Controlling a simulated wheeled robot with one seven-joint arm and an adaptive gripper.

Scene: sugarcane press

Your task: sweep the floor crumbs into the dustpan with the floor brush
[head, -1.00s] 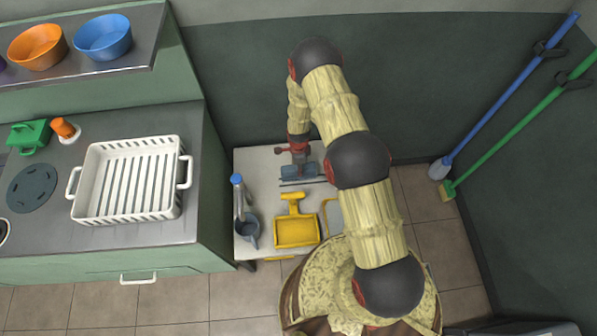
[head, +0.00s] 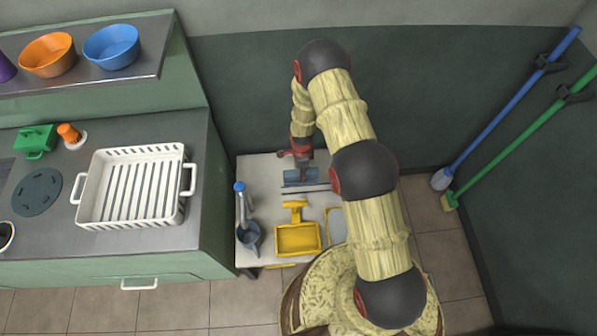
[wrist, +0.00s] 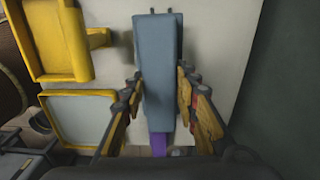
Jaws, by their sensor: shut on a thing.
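My gripper (head: 301,160) is above the back of a small white table (head: 250,167), shut on a long blue-grey block (head: 300,177). In the wrist view the block (wrist: 160,50) runs between my two fingers (wrist: 159,85). I cannot tell whether it is the floor brush; no bristles show. A yellow pan with a short handle, which looks like the dustpan (head: 298,239), lies on the table in front of the block. It also shows at upper left in the wrist view (wrist: 60,45). I see no crumbs on the visible floor.
A grey jug (head: 249,236) and a blue-capped bottle (head: 240,198) stand at the table's left. A pale yellow-rimmed panel (head: 336,225) is right of the pan. The counter with a white crate (head: 130,218) is left. Blue (head: 510,105) and green (head: 520,135) long-handled tools lean right.

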